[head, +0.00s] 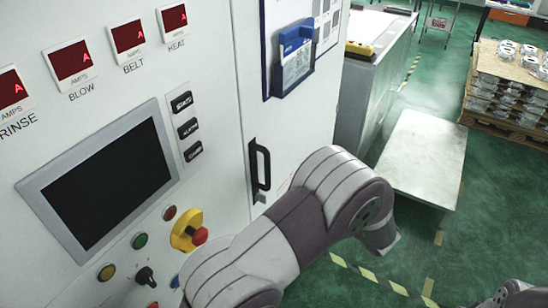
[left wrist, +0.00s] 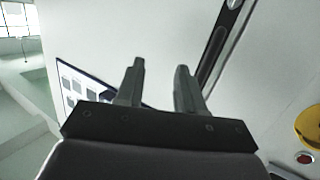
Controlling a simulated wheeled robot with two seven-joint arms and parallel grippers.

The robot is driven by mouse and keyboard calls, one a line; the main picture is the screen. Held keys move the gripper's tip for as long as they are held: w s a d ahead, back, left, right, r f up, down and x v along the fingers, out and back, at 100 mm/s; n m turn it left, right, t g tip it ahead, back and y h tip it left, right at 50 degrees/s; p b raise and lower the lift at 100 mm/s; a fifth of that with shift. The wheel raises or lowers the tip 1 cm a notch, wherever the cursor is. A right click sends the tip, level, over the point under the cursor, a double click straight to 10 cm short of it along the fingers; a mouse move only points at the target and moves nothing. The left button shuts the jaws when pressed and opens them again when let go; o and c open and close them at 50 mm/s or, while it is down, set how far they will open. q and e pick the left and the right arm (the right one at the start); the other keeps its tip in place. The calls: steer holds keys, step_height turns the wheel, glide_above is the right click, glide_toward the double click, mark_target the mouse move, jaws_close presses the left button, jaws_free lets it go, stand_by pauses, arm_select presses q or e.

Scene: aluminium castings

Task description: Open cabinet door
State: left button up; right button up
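The cabinet door (head: 222,75) is a white panel, and it looks closed. Its black upright handle (head: 259,165) is in the middle of the head view, just left of my left arm. In the left wrist view a dark handle bar (left wrist: 214,55) runs slanted, to the right of the fingers. My left gripper (left wrist: 158,80) is open, with only the pale door surface seen between its fingers. It is beside the handle, not around it. In the head view my left arm hides the gripper's fingers. My right gripper is out of view.
A control panel with a dark screen (head: 100,185) and a red-and-yellow emergency stop (head: 190,232) is left of the door. A blue holder (head: 293,60) hangs on the door. A grey table (head: 420,155) and a loaded pallet (head: 505,125) stand right; green floor lies between.

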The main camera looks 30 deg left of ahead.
mark_target(269, 171)
arm_select(q)
steer(key=s+r+n+g+y, duration=0.1)
steer(key=s+n+g+y, duration=0.15)
steer(key=s, duration=0.25)
steer(key=shift+g+y, duration=0.45)
steer(key=shift+g, duration=0.2)
steer(key=p+x, duration=0.2)
steer(key=x, duration=0.1)
steer(key=p+x, duration=0.2)
steer(key=x, duration=0.2)
steer(key=p+x, duration=0.2)
steer(key=x, duration=0.2)
steer(key=shift+s+a+r, duration=0.2)
steer(key=shift+r, duration=0.05)
steer(key=shift+a, duration=0.2)
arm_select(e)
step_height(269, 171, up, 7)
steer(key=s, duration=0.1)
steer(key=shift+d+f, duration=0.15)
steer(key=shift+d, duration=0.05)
arm_select(q)
steer(key=shift+f, duration=0.1)
jaws_close()
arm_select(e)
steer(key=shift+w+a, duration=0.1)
